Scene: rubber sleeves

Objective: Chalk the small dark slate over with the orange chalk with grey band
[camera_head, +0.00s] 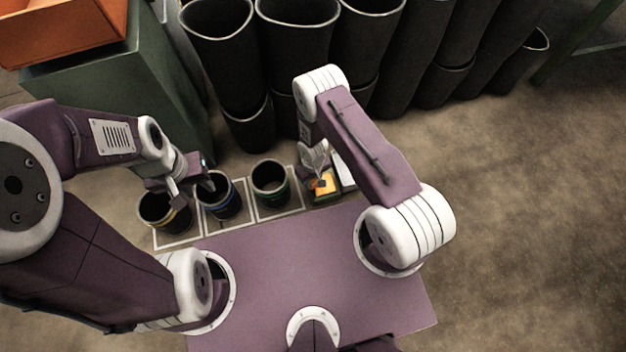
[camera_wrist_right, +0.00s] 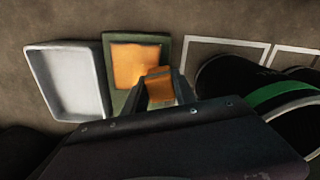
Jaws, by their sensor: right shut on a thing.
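The small slate (camera_head: 331,199) lies on the floor beyond the purple deck, and its green frame also shows in the right wrist view (camera_wrist_right: 122,101). Orange covers most of its visible face; its near right part is hidden by the chalk and my gripper. My right gripper (camera_head: 321,178) is over the slate. It is shut on the orange chalk (camera_wrist_right: 160,88), whose grey band shows low between the fingers. The chalk's tip is at or just above the slate; I cannot tell contact. My left gripper (camera_head: 194,193) is apart from the slate, fingers spread, near the blue-banded sleeve (camera_head: 222,207).
A white tray (camera_wrist_right: 66,83) lies beside the slate. A yellow-banded sleeve (camera_head: 155,217) and a green-banded sleeve (camera_head: 270,187) stand in white floor outlines. Large black sleeves (camera_head: 293,45) stand behind. A green cabinet (camera_head: 150,80) is at back left. The floor at right is clear.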

